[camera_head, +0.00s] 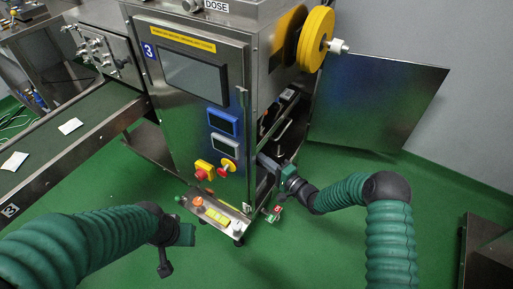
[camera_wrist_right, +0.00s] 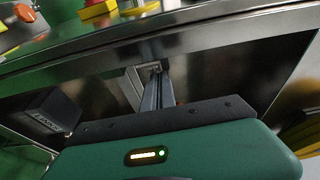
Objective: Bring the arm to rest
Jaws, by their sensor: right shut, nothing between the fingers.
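My right gripper (camera_head: 268,162) is at the lower right side of the steel packing machine (camera_head: 190,105), beside its open side. Its jaws are shut with nothing visible between them. In the right wrist view its green housing (camera_wrist_right: 170,155) fills the bottom, below a steel edge of the machine. My left gripper (camera_head: 166,262) hangs over the green floor, in front of and left of the machine's base. Its fingers are dark and small, and I cannot tell whether they are open. Both arms are green and ribbed.
A conveyor (camera_head: 75,140) with two white teabags runs along the left. An open steel door panel (camera_head: 375,100) stands behind my right arm. Yellow discs (camera_head: 316,38) stick out at the machine's upper right. A steel unit (camera_head: 487,255) stands at lower right.

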